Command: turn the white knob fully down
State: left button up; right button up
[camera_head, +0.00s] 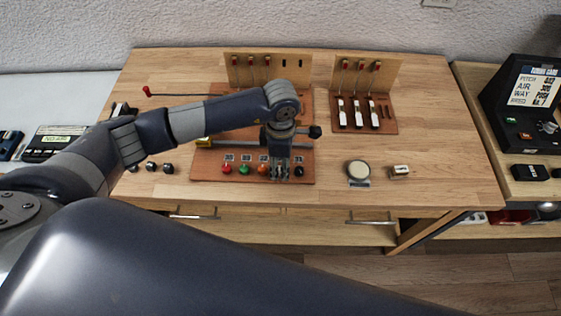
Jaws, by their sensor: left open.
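My left gripper (279,176) points down over the front row of knobs on the brown wooden board (205,160). It is open. The row shows a red knob (227,168), a green knob (244,168), an orange knob (262,168) and a black knob (299,171). I see no white knob clearly; the spot between the orange and black knobs is covered by my left gripper. I cannot tell whether the fingers touch anything there. My right gripper is not in view.
A round cream disc (358,169) and a small pale block (400,170) lie right of the board. A second board (386,127) with white levers stands behind them. A black knob-ended rod (315,131) sticks out beside my left wrist.

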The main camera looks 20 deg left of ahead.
pick_arm(q)
jog(key=shift+f, duration=0.75)
grip_shut()
